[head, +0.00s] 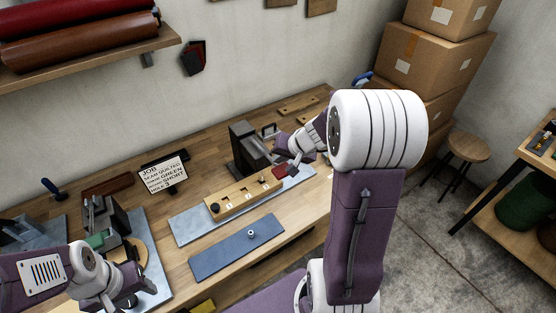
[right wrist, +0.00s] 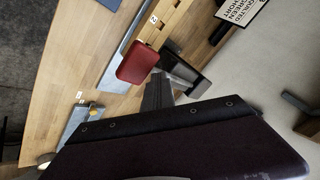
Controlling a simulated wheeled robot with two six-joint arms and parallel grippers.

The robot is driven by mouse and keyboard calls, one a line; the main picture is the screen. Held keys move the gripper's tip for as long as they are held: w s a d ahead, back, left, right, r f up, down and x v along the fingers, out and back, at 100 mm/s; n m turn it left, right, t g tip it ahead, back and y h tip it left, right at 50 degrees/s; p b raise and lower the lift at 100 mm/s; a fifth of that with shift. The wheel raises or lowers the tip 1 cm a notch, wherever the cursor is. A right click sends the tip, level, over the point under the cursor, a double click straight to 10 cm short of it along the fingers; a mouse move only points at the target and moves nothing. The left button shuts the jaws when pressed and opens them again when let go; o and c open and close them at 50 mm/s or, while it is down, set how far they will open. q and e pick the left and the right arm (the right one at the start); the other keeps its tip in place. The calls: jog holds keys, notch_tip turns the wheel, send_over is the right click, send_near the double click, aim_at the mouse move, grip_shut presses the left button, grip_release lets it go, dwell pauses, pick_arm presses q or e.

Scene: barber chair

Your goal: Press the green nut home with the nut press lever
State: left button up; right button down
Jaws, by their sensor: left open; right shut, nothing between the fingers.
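A dark grey press (head: 100,215) stands at the left of the bench. A small green piece (head: 95,241) sits at its front; I cannot tell if it is the green nut. A blue-handled lever (head: 52,187) rises to the left of this press. My left gripper (head: 135,288) is open and empty, just in front of and right of the green piece, apart from the lever. My right gripper (head: 285,158) is shut and empty beside a second dark press (head: 245,150), above the red block (head: 279,173). The red block also shows in the right wrist view (right wrist: 137,64).
A wooden block with numbered holes (head: 240,196) stands mid-bench. A blue-grey mat (head: 225,255) carries a small ring-like part (head: 250,233). Cardboard boxes (head: 435,60) are stacked at the right.

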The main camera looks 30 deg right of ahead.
jog(key=shift+s+f+b, duration=0.1)
jog(key=shift+f+b, duration=0.45)
dwell(0.4)
jog(key=shift+r, duration=0.1)
dwell(0.4)
jog(key=shift+w+r+p, duration=0.15)
jog(key=shift+r+p, duration=0.7)
jog(key=shift+r, duration=0.2)
jog(key=shift+w+r+p, duration=0.15)
jog(key=shift+r+p, duration=0.7)
jog(key=shift+r, duration=0.15)
jog(key=shift+w, duration=0.1)
jog(key=r+p, duration=0.4)
jog(key=r, duration=0.1)
jog(key=shift+w, duration=0.4)
jog(key=shift+a+f, duration=0.1)
jog(key=shift+f, duration=0.05)
